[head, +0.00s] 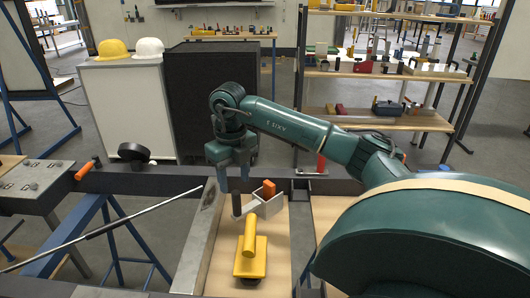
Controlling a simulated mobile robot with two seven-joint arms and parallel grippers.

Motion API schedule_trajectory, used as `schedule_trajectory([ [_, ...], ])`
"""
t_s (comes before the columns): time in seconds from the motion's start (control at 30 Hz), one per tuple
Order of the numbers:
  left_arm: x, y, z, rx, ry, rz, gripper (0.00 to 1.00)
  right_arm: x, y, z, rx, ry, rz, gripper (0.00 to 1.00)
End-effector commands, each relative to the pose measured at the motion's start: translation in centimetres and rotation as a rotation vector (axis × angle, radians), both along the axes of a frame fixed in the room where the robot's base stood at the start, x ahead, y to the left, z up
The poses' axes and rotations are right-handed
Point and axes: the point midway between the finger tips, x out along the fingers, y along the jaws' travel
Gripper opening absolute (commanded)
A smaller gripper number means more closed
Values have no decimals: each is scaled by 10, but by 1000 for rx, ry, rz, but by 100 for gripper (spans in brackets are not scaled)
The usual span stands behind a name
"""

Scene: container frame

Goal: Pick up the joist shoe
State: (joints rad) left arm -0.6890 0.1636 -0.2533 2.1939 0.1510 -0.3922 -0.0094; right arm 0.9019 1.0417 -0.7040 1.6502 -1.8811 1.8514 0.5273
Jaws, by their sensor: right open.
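A light grey metal bracket, which looks like the joist shoe (268,208), sits on the wooden board (277,268) in the middle of the head view. My right gripper (232,192) points down at the left of the bracket, with its fingers apart. One finger is close to the bracket's left end; I cannot tell whether it touches. I see nothing held between the fingers. My left gripper is not in view.
A yellow float-like tool (250,260) lies on the board in front of the bracket. An orange block-like piece (268,188) shows just behind or at the bracket. A grey beam (200,245) runs along the left. My right arm covers the right side.

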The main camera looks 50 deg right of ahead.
Motion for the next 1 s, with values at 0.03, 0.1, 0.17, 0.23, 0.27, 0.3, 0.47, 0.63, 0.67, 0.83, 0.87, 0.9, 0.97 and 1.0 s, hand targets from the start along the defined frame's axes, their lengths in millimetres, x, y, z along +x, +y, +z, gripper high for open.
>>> schedule_trajectory([
  [0.03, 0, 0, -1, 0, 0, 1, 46, 0, 0, -6, 0, 1, 0, 47],
  [0.1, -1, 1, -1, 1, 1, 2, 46, 0, 0, -9, 0, 1, 0, 47],
  [0.17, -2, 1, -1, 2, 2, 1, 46, 0, 0, -13, 1, 1, 0, 47],
  [0.23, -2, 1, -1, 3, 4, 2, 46, 0, -1, -21, 2, 3, 0, 47],
  [0.27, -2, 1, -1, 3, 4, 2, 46, 1, -1, -25, 1, 4, -1, 47],
  [0.3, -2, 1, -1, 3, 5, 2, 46, 1, -2, -31, 1, 4, -1, 47],
  [0.47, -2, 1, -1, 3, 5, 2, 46, 2, -3, -54, 2, 3, 1, 47],
  [0.63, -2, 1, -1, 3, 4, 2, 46, 3, -3, -62, 1, 0, 1, 47],
  [0.67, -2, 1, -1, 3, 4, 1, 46, 3, -3, -62, 1, -1, 1, 47],
  [0.83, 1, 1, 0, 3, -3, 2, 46, 3, -3, -62, 2, -1, 1, 45],
  [0.87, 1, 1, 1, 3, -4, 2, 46, 3, -3, -62, 2, -1, 1, 42],
  [0.9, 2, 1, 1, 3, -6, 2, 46, 3, -3, -62, 2, -1, 1, 39],
  [0.97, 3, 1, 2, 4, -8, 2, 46, 3, -3, -62, 2, -1, 1, 34],
  [1.0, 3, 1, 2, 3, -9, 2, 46, 3, -3, -62, 2, -1, 1, 31],
])
